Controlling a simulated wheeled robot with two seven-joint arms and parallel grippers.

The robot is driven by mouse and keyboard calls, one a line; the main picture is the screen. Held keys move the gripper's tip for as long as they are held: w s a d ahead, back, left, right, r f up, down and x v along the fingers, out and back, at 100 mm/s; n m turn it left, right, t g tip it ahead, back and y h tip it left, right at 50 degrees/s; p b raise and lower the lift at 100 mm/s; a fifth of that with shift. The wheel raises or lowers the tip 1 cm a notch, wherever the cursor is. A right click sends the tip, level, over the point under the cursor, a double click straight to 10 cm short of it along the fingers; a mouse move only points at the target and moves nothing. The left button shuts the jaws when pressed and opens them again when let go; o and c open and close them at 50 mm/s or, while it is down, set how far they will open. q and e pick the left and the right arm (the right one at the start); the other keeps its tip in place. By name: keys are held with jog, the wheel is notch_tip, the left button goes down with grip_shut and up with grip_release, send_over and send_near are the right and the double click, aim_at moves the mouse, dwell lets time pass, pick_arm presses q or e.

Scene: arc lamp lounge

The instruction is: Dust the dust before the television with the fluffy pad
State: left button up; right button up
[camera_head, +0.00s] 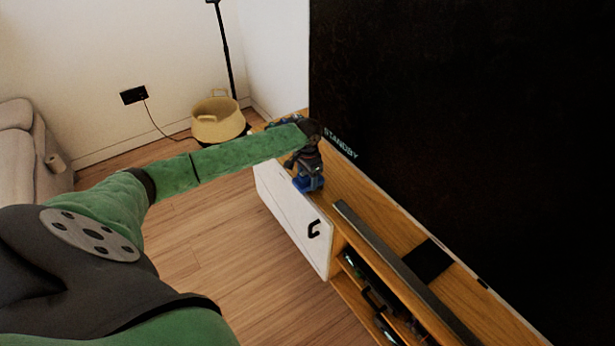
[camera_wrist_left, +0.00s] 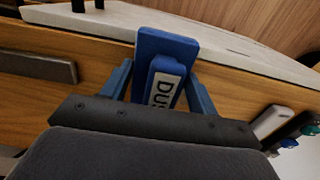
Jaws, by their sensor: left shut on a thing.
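My left gripper (camera_head: 308,172) is over the near edge of the wooden television stand, left of the soundbar. It is shut on the blue fluffy pad (camera_head: 309,185). In the left wrist view, the pad (camera_wrist_left: 168,50) sits between the two blue fingers of my gripper (camera_wrist_left: 160,90), and part of its white label shows. The television (camera_head: 470,130) is a large black screen with "STANDBY" at its lower left. I cannot make out any dust on the stand (camera_head: 345,190). The pad's underside is hidden, so I cannot tell whether it touches the wood. My right gripper is out of view.
A grey soundbar (camera_head: 400,270) and a black flat item (camera_head: 428,261) lie on the stand. Small blue things (camera_head: 288,120) are at its far end. A white door (camera_head: 290,218) has a black handle. A basket (camera_head: 218,120) and lamp pole (camera_head: 226,50) stand behind. The floor in front is clear.

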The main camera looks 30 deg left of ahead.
pick_arm(q)
jog(key=shift+f, duration=0.7)
jog(key=shift+w, duration=0.1)
